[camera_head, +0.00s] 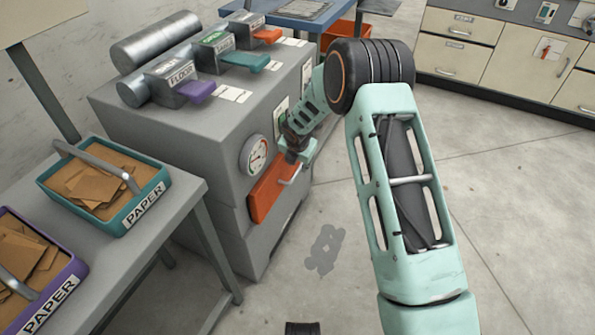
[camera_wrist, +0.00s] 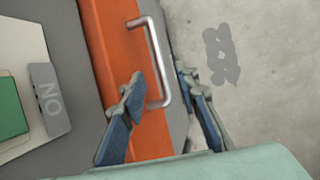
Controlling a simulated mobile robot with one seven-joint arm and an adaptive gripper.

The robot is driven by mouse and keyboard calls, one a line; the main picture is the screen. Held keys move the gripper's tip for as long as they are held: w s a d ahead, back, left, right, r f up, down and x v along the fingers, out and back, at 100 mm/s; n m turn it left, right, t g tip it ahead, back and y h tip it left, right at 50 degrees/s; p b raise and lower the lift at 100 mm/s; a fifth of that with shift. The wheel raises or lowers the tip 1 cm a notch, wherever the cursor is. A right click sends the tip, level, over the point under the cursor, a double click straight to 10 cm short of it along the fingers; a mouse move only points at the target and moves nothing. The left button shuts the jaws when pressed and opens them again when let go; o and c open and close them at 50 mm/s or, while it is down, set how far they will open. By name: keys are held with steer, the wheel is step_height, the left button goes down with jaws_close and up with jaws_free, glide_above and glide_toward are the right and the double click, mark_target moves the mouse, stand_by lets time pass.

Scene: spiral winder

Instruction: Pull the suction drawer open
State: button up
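The orange suction drawer (camera_head: 274,193) is set in the front of the grey machine, below a round gauge (camera_head: 254,155). It looks shut or nearly so. Its metal bar handle (camera_wrist: 158,65) stands out from the orange front in the wrist view. My gripper (camera_wrist: 164,87) is open, with one blue-padded finger over the orange front and the other beyond the handle's outer side. The handle lies between the fingers in the picture; I cannot tell whether either finger touches it. In the head view my gripper (camera_head: 296,155) is at the drawer's upper right and partly hides it.
A grey table on the left holds a teal paper bin (camera_head: 107,190) and a purple paper bin (camera_head: 38,270). Purple, teal and orange levers top the machine (camera_head: 185,150). Cabinets (camera_head: 510,50) stand at the back right. The floor in front of the drawer is clear.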

mark_target(298, 170)
steer(key=b+x, duration=0.1)
steer(key=x, duration=0.5)
steer(key=shift+c, duration=0.6)
jaws_close()
